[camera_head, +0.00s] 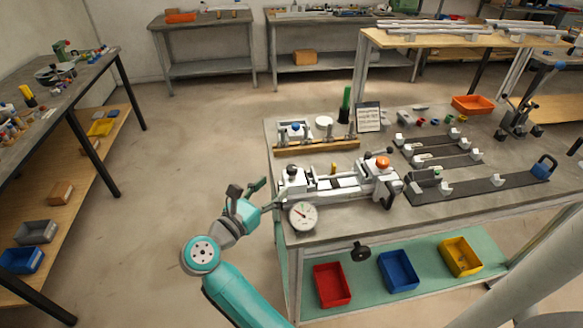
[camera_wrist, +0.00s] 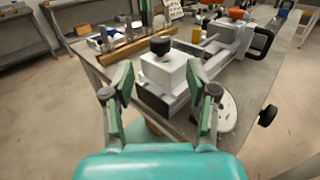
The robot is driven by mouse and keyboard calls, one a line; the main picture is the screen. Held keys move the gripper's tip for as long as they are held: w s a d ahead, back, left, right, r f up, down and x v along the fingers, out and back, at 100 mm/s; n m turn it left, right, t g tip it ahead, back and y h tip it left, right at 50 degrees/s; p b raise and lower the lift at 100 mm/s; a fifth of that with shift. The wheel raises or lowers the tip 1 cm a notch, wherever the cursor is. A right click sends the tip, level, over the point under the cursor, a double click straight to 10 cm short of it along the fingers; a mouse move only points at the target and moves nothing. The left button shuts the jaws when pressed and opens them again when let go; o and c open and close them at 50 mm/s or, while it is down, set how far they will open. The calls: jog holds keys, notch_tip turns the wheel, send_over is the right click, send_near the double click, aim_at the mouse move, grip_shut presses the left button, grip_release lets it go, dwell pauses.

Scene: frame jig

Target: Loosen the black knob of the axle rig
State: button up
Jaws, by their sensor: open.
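The axle rig (camera_head: 343,184) is a grey-white assembly lying along the near left part of the table. A small black knob (camera_head: 291,170) sits on top of the white block at its left end. The knob (camera_wrist: 160,45) and the white block (camera_wrist: 164,73) show clearly in the wrist view. My gripper (camera_head: 267,196) is just left of that block. In the wrist view its green fingers (camera_wrist: 160,82) are spread wide and empty, with the block and knob ahead between and beyond the tips. The fingers appear clear of the knob.
A round dial (camera_head: 302,215) hangs at the rig's front left. An orange knob (camera_head: 383,162) and a black handle (camera_head: 390,198) are at its right end. A wooden rail (camera_head: 318,147) lies behind. A black knob (camera_head: 360,251) juts below the table's front edge. Floor to the left is clear.

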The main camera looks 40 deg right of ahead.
aim_at(289, 172)
jog(key=d, duration=0.3)
jog(key=w+d, duration=0.1)
jog(key=d, duration=0.5)
jog(key=shift+w+d, duration=0.1)
jog(key=shift+w, duration=0.2)
grip_shut()
